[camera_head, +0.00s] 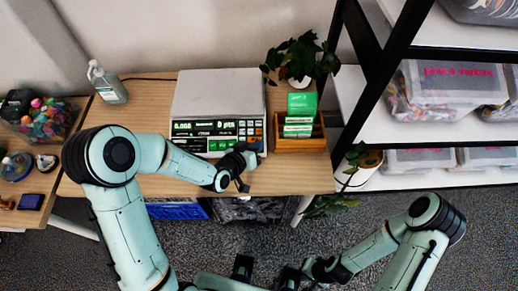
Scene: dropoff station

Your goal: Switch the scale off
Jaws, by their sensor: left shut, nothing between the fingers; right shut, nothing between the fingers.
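The scale (219,92) stands on the wooden table, with a pale flat top and a front panel. Its display (206,127) is lit with green characters, and coloured keys (254,131) are at the panel's right end. My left gripper (243,183) is shut and empty, just in front of the scale's lower right corner. My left wrist hides part of the panel's front edge. I cannot tell whether the gripper touches the scale. My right gripper (265,275) is shut and empty, low in front of the table over the floor.
A wooden box (313,143) with green and white cards stands right of the scale, a potted plant (298,58) behind it. Shelves (440,113) with clear bins stand right. A blue crate (177,211) is under the table.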

